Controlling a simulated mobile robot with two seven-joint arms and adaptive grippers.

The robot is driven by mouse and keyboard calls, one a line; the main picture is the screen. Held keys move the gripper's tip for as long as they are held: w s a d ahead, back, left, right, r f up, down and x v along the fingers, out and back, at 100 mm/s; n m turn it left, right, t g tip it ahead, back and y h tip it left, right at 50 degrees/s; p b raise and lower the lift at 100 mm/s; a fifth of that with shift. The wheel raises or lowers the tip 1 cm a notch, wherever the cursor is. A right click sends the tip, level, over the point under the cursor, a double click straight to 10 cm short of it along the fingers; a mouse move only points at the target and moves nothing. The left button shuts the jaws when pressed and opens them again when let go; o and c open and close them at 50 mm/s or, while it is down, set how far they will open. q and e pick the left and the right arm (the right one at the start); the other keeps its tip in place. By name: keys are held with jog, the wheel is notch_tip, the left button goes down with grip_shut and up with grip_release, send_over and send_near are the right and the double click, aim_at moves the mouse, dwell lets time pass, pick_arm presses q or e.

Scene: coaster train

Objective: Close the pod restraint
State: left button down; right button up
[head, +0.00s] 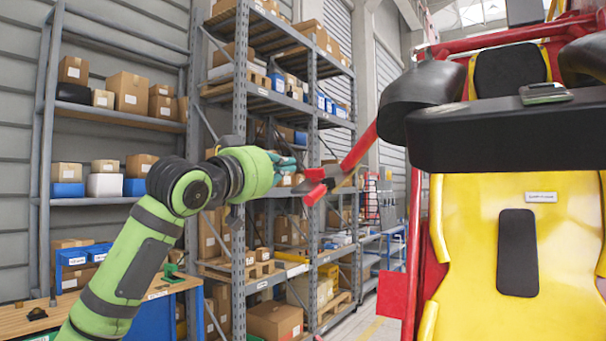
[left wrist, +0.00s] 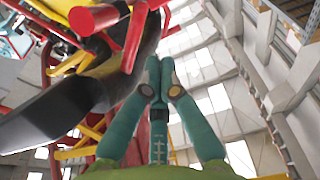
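The pod (head: 460,220) has a yellow seat and a red frame at the right of the head view. A thick black padded bar (head: 470,135), seemingly the restraint, crosses high in front of the seat back. A red arm (head: 358,148) reaches left from the pod and ends in a red and dark fork-like piece. My left gripper (head: 291,168) is just left of that end; I cannot tell whether they touch. In the left wrist view its teal fingertips (left wrist: 159,65) are together with nothing visible between them. Black padding (left wrist: 60,112) and red bars show there. My right gripper is not in view.
Tall metal shelves (head: 243,120) with cardboard boxes stand behind my left arm. A wooden-topped workbench (head: 180,284) is at the lower left. A small grey device (head: 545,93) rests on the black bar. Open floor shows between shelves and pod.

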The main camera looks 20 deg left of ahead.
aim_at(304, 183)
pick_arm(q)
jog(key=w+f+p, duration=0.1)
jog(key=w, duration=0.1)
jog(key=w+d+f+p, duration=0.1)
jog(key=w, duration=0.1)
jog(key=w+f+p, duration=0.1)
jog(key=w, duration=0.1)
jog(key=shift+w+d, duration=0.3)
jog(key=shift+d, duration=0.05)
jog(key=shift+d, duration=0.1)
